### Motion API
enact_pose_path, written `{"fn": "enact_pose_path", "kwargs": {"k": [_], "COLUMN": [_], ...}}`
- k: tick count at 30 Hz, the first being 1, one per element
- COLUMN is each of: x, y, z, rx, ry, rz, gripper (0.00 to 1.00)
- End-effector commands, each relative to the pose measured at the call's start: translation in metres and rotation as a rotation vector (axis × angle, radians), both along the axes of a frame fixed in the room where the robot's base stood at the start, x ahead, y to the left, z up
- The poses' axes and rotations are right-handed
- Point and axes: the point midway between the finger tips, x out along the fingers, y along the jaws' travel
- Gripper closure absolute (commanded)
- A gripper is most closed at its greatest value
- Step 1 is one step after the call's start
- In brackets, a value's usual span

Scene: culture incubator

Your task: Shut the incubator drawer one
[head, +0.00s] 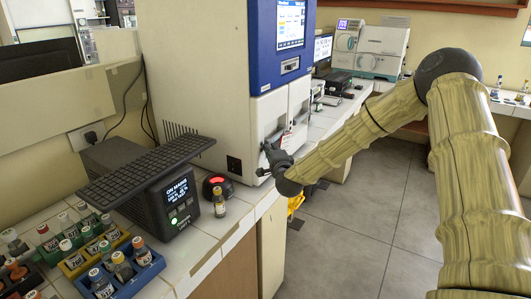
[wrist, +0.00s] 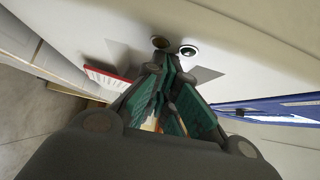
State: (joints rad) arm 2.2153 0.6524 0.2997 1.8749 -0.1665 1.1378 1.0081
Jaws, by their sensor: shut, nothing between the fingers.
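The incubator (head: 200,60) is a tall white cabinet with a blue upper front and a lit screen. Its lower front has two pale panels side by side, a nearer one (head: 266,112) and a farther one (head: 299,95). I cannot tell which is drawer one, or how far either stands out. My gripper (head: 268,150) is at the low part of the nearer panel, shut and empty. In the wrist view its fingertips (wrist: 166,60) are together close to a white face with two round fittings (wrist: 188,50). Whether they touch it is unclear.
A black-topped device (head: 165,195), a small bottle (head: 219,203) and racks of vials (head: 128,272) stand on the tiled bench, left of my gripper. A red-edged label or card (wrist: 105,78) is beside the fingers. Floor (head: 360,210) is clear under my arm.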

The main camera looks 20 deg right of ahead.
Motion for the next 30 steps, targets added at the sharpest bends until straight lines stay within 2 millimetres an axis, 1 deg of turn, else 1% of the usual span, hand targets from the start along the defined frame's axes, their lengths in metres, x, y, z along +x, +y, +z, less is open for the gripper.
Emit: {"fn": "enact_pose_path", "kwargs": {"k": [11, 17, 22, 30], "x": [0.002, -0.004, -0.018, -0.069], "y": [0.004, -0.001, -0.011, 0.001], "z": [0.004, 0.003, 0.0, -0.001], "rx": [0.0, 0.001, 0.003, 0.004], "ry": [-0.006, -0.005, -0.003, -0.002], "rz": [0.005, 0.01, 0.017, 0.02], "gripper": [1.0, 1.0, 1.0, 1.0]}}
